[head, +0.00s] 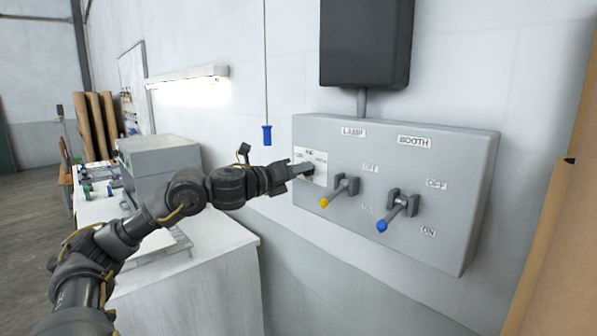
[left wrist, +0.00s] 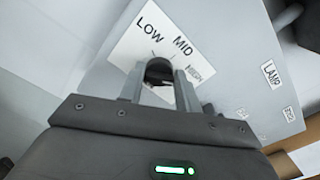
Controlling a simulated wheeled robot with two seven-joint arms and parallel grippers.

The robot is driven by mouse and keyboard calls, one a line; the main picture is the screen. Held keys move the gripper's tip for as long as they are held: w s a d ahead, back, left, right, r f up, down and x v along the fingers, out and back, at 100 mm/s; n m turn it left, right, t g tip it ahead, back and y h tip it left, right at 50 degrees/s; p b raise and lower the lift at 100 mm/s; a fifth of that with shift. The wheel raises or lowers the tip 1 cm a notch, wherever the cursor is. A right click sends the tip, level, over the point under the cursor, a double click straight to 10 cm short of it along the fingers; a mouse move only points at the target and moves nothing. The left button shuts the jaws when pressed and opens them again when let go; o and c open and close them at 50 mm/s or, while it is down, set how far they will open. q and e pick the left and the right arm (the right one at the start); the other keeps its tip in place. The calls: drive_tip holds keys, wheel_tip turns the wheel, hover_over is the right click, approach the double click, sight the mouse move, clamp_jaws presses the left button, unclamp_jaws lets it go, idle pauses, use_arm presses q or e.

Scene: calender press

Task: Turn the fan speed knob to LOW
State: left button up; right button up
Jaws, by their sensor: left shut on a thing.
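The fan speed knob (left wrist: 158,70) is dark and round-ended, on a white label plate marked LOW, MID and a third word, probably HIGH. The plate (head: 320,172) is at the left end of the grey switch box in the head view. My left gripper (head: 304,169) reaches it from the left and hides the knob there. In the left wrist view, the left gripper's fingers (left wrist: 157,82) stand on either side of the knob, shut on it. The knob's pointer is hidden, so I cannot tell its setting. My right gripper is not in view.
The grey switch box (head: 463,232) carries a yellow-tipped LAMP lever (head: 338,191) and a blue-tipped BOOTH lever (head: 395,212) right of the knob. A blue pull handle (head: 267,135) hangs on a cord at upper left. A white cabinet (head: 215,262) stands below my left arm.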

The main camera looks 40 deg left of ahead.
use_arm(q)
drive_tip(key=shift+f+n, duration=0.1)
drive_tip(key=shift+n, duration=0.2)
drive_tip(key=shift+f+n+p, duration=0.15)
drive_tip(key=shift+n+p, duration=2.85)
drive_tip(key=shift+n, duration=8.7)
drive_tip(key=o, duration=0.7)
drive_tip(key=shift+o, duration=1.4)
drive_tip(key=shift+w+d, duration=0.1)
drive_tip(key=shift+w, duration=0.1)
